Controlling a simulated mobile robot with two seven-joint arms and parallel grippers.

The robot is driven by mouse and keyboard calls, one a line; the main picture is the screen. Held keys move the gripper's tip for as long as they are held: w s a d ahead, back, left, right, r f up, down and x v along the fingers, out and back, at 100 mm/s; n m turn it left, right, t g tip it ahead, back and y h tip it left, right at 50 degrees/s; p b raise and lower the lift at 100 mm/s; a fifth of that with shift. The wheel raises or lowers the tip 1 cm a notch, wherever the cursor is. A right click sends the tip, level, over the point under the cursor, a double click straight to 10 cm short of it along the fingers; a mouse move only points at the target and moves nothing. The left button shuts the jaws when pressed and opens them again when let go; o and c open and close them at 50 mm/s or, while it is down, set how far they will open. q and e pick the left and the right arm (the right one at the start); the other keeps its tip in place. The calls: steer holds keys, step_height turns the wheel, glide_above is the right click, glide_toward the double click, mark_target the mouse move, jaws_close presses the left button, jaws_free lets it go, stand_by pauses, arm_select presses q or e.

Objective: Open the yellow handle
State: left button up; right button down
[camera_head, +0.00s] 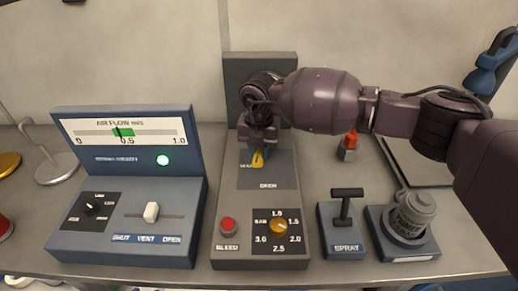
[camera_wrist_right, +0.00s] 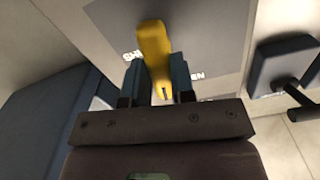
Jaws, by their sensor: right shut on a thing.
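The yellow handle (camera_head: 258,159) is on the grey panel (camera_head: 230,184) of the middle console, above the red bleed button. My right gripper (camera_head: 258,148) reaches down over it from the right and hides part of it. In the right wrist view the yellow handle (camera_wrist_right: 153,50) stands between the two fingers of my right gripper (camera_wrist_right: 156,80), which are shut on it. Its far end sticks out beyond the fingertips. Printed lettering beside it is partly covered by the fingers. My left gripper is not in view.
A blue air-flow console (camera_head: 125,220) with a lit green lamp stands at left. The middle console has a red button (camera_head: 228,225) and a yellow dial (camera_head: 278,226) in front. A spray lever (camera_head: 346,205) and a grey primer knob (camera_head: 412,215) stand at right.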

mark_target(259, 151)
steer(key=shift+n, duration=1)
steer(key=c, duration=1)
jaws_free()
steer(key=shift+o, duration=0.2)
steer(key=shift+r, duration=0.1)
step_height(259, 151, up, 11)
steer(key=shift+f, duration=0.2)
